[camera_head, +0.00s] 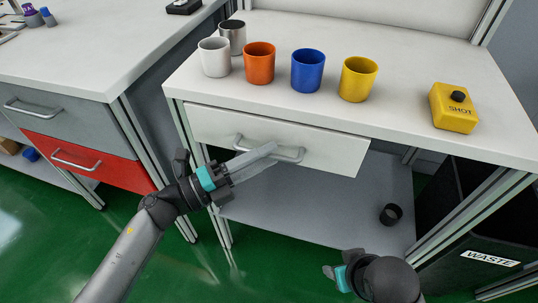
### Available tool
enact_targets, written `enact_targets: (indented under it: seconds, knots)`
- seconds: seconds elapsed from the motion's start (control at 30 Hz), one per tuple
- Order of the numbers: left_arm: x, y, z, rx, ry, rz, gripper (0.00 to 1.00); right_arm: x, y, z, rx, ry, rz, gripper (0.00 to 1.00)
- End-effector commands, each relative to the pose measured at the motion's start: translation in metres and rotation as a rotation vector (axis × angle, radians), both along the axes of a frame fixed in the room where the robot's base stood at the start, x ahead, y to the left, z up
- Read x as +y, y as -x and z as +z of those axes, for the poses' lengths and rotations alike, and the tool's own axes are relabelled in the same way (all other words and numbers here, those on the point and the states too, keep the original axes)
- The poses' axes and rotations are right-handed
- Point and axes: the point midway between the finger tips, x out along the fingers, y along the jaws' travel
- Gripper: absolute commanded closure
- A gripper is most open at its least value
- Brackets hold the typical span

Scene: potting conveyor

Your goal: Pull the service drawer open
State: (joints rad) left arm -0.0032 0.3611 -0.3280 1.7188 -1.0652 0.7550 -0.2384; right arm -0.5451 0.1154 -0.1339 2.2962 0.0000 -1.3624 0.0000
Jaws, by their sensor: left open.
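The service drawer (335,158) is a white drawer under the top of the white workbench, with a grey bar handle (289,158) across its front. Its front sits close under the bench top, and I cannot tell whether it stands out at all. My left gripper (274,150) is open, its fingertips over the middle of the handle and hiding part of it. I cannot tell whether the fingers are around the bar or only in front of it. My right gripper (328,272) is low at the bottom edge, away from the drawer, mostly hidden by its own wrist.
A white cup (214,58), a metal cup (233,38), and orange (259,64), blue (307,71) and yellow (357,79) cups stand on the bench beside a yellow SHOT button box (453,108). A black ring (390,214) lies on the lower shelf (300,216). A black WASTE bin (470,235) stands right.

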Motion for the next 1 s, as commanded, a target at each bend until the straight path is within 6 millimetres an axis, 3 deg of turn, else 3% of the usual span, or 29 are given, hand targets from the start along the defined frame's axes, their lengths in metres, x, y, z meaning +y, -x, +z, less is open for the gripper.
enact_targets:
  seconds: [0.13,0.43,0.83,1.0]
  knots:
    - [-0.0098,-0.0049,0.0011,0.000,0.000,0.000,0.55,-0.0002,-0.0002,0.0039,-0.007,0.000,0.000,0.50]
    - [-0.0119,-0.0058,0.0015,0.001,0.000,0.000,0.55,-0.0003,0.0001,0.0050,-0.007,-0.001,-0.001,0.50]
    - [-0.0115,-0.0057,0.0014,0.000,-0.001,0.000,0.99,-0.0004,0.0001,0.0049,-0.007,-0.001,-0.001,0.50]
    - [-0.0114,-0.0057,0.0011,0.000,-0.001,0.000,1.00,-0.0003,0.0000,0.0048,-0.007,-0.001,-0.001,0.50]
